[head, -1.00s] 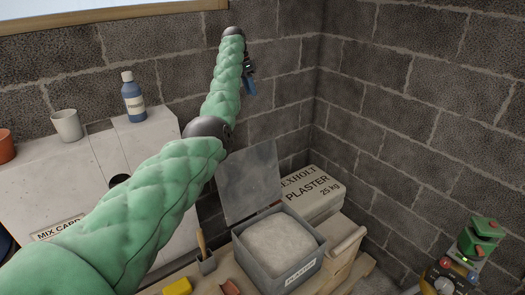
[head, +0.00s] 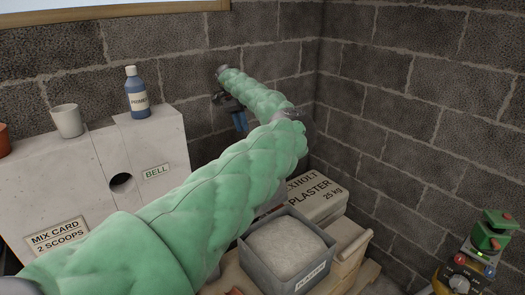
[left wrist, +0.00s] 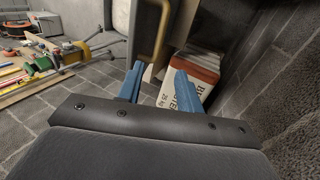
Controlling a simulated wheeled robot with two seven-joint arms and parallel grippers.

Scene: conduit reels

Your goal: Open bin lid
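The grey bin (head: 250,262), labelled PLASTER and full of pale powder (head: 286,244), stands open on a wooden surface. In the earlier head view its grey lid stands raised at the back; now my green-sleeved left arm hides nearly all of it. My left gripper (head: 236,112) is up by the block wall, beyond the bin and apart from it. In the left wrist view its two blue fingers (left wrist: 159,78) are spread with nothing held between them. My right gripper is not in view.
A plaster bag (head: 318,195) lies behind the bin. A pale cabinet (head: 75,190) with a mug (head: 67,121) and blue bottle (head: 137,95) stands left. A green device (head: 488,236) is at right. The left wrist view shows a white-and-red bag (left wrist: 185,85) beyond the fingers.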

